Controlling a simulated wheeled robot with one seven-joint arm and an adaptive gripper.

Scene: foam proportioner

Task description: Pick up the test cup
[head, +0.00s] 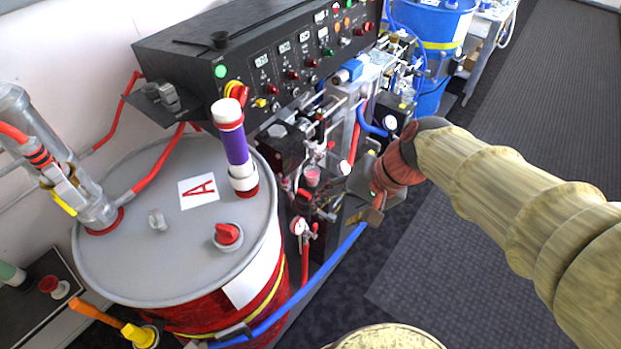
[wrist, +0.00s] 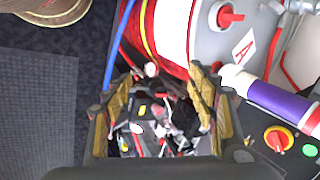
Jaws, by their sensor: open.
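A small clear cup with pinkish contents (head: 312,176), which looks like the test cup, stands upright among the fittings of the machine, right of the drum. My gripper (head: 358,192) is just right of it in the head view, apart from it and empty. In the wrist view my gripper (wrist: 164,88) has its two yellow-brown fingers spread wide. Small machine fittings show between and beyond them. A small reddish spot there may be the cup, but I cannot tell.
A grey-lidded drum marked A (head: 140,245) stands left of the machine. A purple-and-white tube (head: 234,150) rises from it. The black control box (head: 270,65) overhangs the machine's back. A blue hose (head: 330,262) runs along the front. Grey floor at right is clear.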

